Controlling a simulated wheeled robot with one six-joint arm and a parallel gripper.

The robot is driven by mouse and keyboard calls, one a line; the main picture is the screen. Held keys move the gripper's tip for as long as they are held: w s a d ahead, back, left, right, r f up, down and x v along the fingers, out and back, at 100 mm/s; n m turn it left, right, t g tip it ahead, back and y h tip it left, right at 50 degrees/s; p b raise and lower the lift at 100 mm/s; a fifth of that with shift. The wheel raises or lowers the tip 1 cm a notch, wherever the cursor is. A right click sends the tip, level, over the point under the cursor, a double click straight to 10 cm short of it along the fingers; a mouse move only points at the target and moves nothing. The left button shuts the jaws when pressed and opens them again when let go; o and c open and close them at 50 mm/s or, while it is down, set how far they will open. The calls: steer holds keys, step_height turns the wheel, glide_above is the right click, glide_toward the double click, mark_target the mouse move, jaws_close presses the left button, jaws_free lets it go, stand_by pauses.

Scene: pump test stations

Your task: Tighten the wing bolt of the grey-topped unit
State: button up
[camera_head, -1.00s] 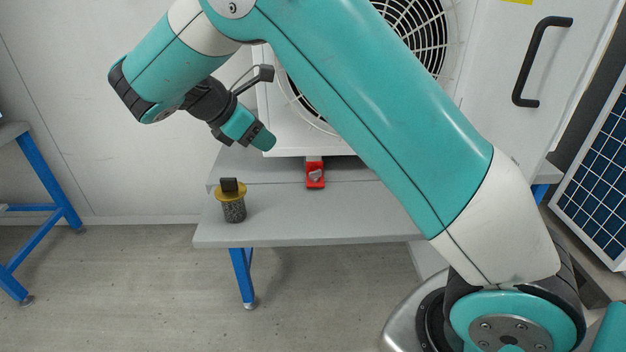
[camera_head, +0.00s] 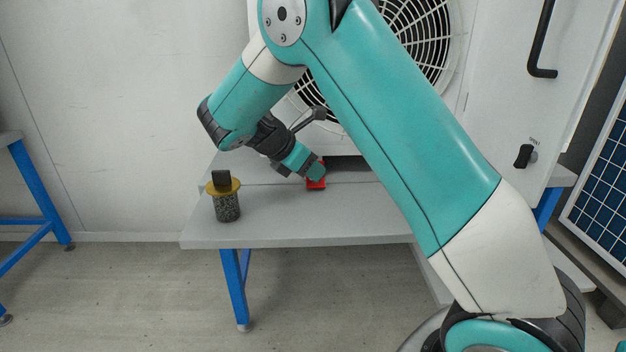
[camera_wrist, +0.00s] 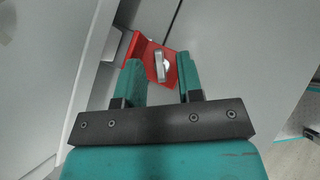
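A small red block (camera_head: 318,184) sits on the grey bench, in front of the white fan cabinet. In the wrist view the red block (camera_wrist: 146,50) carries a silver-grey wing-shaped piece (camera_wrist: 160,66), which looks like the wing bolt. My gripper (camera_head: 313,172) is at the red block and partly hides it in the head view. In the wrist view my gripper (camera_wrist: 161,72) is open, its two teal fingers apart on either side of the wing. I cannot tell whether a finger touches it. No clearly grey-topped unit stands out.
A speckled jar (camera_head: 227,207) with a brass-coloured lid and black knob stands left on the grey bench (camera_head: 290,228). The white cabinet (camera_head: 340,143) with a fan grille rises behind. A solar panel (camera_head: 605,190) leans at right. The bench's front middle is clear.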

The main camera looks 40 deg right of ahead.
steer(key=shift+d+f, duration=0.35)
steer(key=shift+d, duration=0.05)
